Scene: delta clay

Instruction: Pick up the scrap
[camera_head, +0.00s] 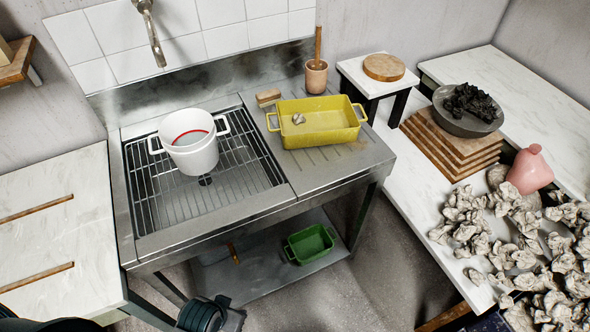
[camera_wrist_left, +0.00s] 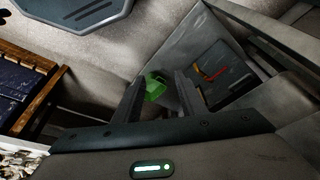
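A small pale grey lump of scrap (camera_head: 298,118) lies inside the yellow tray (camera_head: 322,140), toward its left side. The tray stands on the ribbed drainboard to the right of the sink. Many crumpled pale scraps (camera_head: 465,215) also lie heaped on the white table at the right. My left gripper (camera_wrist_left: 159,80) shows in the left wrist view with its two fingers apart and nothing between them; it is low and away from the tray. My right gripper is in neither view.
A white pot (camera_head: 192,142) stands on the sink grating. A wooden cup (camera_head: 316,76) and a small block (camera_head: 268,97) are behind the tray. A green tray (camera_head: 310,244) sits on the lower shelf. A dark bowl (camera_head: 467,110) tops stacked boards; a pink vessel (camera_head: 530,170) stands nearby.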

